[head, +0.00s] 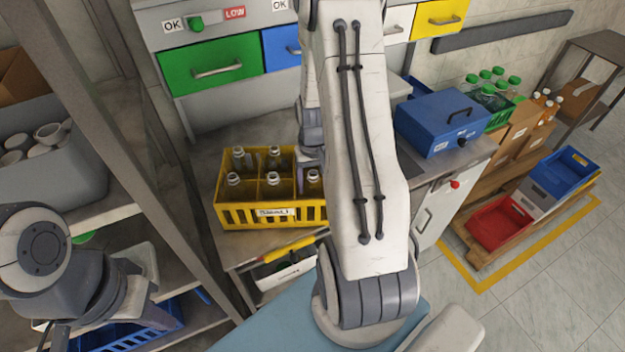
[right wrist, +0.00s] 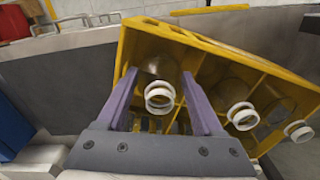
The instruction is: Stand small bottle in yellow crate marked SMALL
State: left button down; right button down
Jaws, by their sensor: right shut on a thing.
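The yellow crate (head: 232,214) marked SMALL stands on the grey worktop and holds several clear small bottles upright in its compartments. In the right wrist view, the purple fingers of my right gripper (right wrist: 160,105) are shut on a small bottle (right wrist: 158,72) with a white neck ring. That bottle is inside a corner compartment of the crate (right wrist: 185,33), with other bottles in compartments to its right. In the head view, my right arm hides the crate's right end and most of that gripper.
Drawers are behind the worktop. A shelf with a grey bin (head: 50,185) is on the left. A pallet with a red crate (head: 500,222) is on the floor.

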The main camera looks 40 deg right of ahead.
jog(key=shift+f, duration=0.1)
jog(key=shift+c, duration=1.5)
grip_release()
jog(key=shift+r, duration=0.2)
notch_tip(320, 180, up, 12)
jog(key=shift+a+f+b, duration=0.1)
jog(key=shift+b, duration=0.95)
